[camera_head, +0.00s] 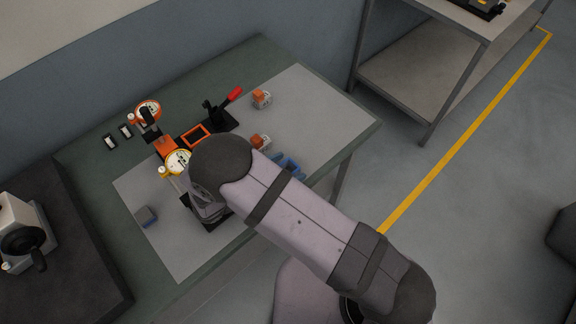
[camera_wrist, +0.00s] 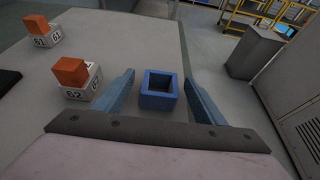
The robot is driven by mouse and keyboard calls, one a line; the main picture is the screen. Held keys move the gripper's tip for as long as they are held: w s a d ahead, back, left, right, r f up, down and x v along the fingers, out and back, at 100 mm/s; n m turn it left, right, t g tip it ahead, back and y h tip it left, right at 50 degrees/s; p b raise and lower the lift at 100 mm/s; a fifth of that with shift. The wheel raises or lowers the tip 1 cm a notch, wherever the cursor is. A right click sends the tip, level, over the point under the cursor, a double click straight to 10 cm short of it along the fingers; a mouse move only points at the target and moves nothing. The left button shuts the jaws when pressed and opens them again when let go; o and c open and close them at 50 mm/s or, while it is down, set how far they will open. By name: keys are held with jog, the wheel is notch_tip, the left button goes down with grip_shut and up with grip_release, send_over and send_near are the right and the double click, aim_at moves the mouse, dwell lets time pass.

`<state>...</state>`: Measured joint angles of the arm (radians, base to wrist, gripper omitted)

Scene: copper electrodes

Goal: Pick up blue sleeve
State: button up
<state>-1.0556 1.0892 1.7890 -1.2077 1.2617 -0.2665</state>
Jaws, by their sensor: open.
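The blue sleeve (camera_wrist: 159,101) is a square, hollow blue block with an open top, standing on the grey mat (camera_wrist: 120,30) in the wrist view. My gripper (camera_wrist: 158,78) is open, with one blue finger on each side of the sleeve. A narrow gap shows between the sleeve and each finger, so it is not clamped. In the head view my arm covers much of this spot. Blue shapes show beside the arm there, and I cannot tell finger from sleeve.
Two numbered white blocks with orange tops stand left of the sleeve, the nearer block (camera_wrist: 77,78) close to my left finger and the farther block (camera_wrist: 42,31) behind. An orange-and-black fixture (camera_head: 196,136) with dial gauges and a red-handled clamp (camera_head: 222,110) stand on the table.

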jog(key=shift+w+d+f, duration=0.3)
jog(key=shift+w+d, duration=0.1)
jog(key=shift+c, duration=0.6)
jog(key=c, duration=1)
jog(key=shift+r, duration=0.15)
notch_tip(320, 180, up, 10)
jog(key=b, duration=0.2)
